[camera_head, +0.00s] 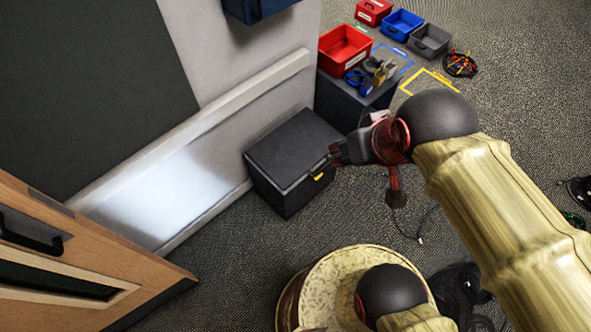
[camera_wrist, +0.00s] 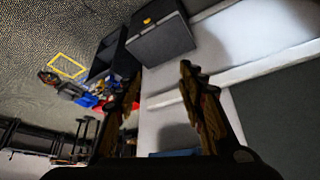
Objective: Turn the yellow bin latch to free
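The black lidded bin (camera_head: 286,187) stands on the floor against the wall, its lid closed. Its small yellow latch (camera_head: 318,177) is on the front face, just below the lid edge. In the wrist view the bin (camera_wrist: 163,45) is at the top, with the yellow latch (camera_wrist: 147,20) near its upper edge. My gripper (camera_head: 333,153) overlaps the bin's right corner in the head view, above and right of the latch. In the wrist view my gripper (camera_wrist: 160,76) has its two fingers apart with nothing between them. The latch is clear of the fingers there.
A dark box (camera_head: 345,103) beside the bin carries a red tray (camera_head: 343,48) and coiled cables (camera_head: 372,75). Red, blue (camera_head: 402,24) and grey bins stand behind it. A wooden door or drawer front (camera_head: 75,265) is at lower left.

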